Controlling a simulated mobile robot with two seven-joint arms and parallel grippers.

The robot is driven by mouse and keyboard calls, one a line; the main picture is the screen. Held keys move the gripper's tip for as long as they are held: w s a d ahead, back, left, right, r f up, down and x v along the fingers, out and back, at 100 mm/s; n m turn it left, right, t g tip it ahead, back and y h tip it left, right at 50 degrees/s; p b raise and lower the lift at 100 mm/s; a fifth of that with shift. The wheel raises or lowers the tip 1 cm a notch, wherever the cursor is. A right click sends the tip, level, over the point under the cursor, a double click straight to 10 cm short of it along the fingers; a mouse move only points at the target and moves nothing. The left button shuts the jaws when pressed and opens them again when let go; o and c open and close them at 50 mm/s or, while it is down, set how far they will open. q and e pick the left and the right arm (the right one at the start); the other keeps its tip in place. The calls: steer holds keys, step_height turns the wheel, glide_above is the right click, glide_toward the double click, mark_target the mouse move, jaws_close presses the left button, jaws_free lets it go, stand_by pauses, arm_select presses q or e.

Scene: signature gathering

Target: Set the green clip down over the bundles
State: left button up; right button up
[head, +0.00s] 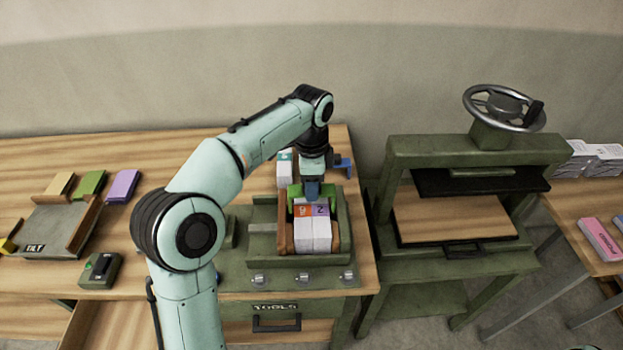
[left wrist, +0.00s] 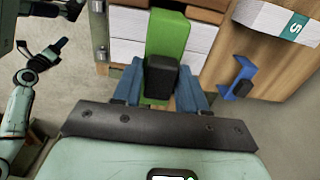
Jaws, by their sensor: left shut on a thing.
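The green clip (head: 298,193) is in my left gripper (head: 313,190), at the back end of the paper bundles. In the left wrist view the clip (left wrist: 170,42) is a green bar with a black block (left wrist: 162,76), held between the blue fingers (left wrist: 160,88). White bundles (head: 313,236) with orange and purple labels lie side by side in a green fixture with wooden side walls. In the left wrist view the bundles (left wrist: 198,40) show on both sides of the clip. I cannot tell whether the clip touches them. My right gripper seems to show dark and small in the left wrist view (left wrist: 42,60).
The green fixture (head: 262,256) stands on the wooden table. Behind it are a white bundle with a teal label (head: 284,172) and a blue bracket (head: 346,166). A green press (head: 440,152) stands to the right. A tilt tray (head: 45,228) and coloured pads are at left.

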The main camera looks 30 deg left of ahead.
arm_select(q)
steer(key=shift+w+f+b, duration=0.1)
steer(key=shift+f+b, duration=0.35)
steer(key=shift+f, duration=0.5)
steer(key=shift+f+b, duration=0.65)
steer(key=shift+f, duration=0.3)
steer(key=shift+f+b, duration=0.4)
steer(key=shift+f, duration=1.1)
arm_select(e)
steer(key=shift+s+f, duration=1.85)
steer(key=shift+f, duration=0.3)
arm_select(q)
steer(key=shift+f, duration=0.25)
arm_select(e)
steer(key=shift+f, duration=0.1)
arm_select(q)
steer(key=o, duration=1.1)
steer(key=shift+o, duration=0.2)
steer(key=shift+r, duration=0.15)
step_height(320, 180, up, 13)
steer(key=p, duration=0.3)
steer(key=shift+w+r+p, duration=0.1)
steer(key=shift+p, duration=0.2)
arm_select(e)
steer(key=w+r, duration=0.4)
steer(key=r, duration=0.1)
steer(key=shift+w, duration=0.25)
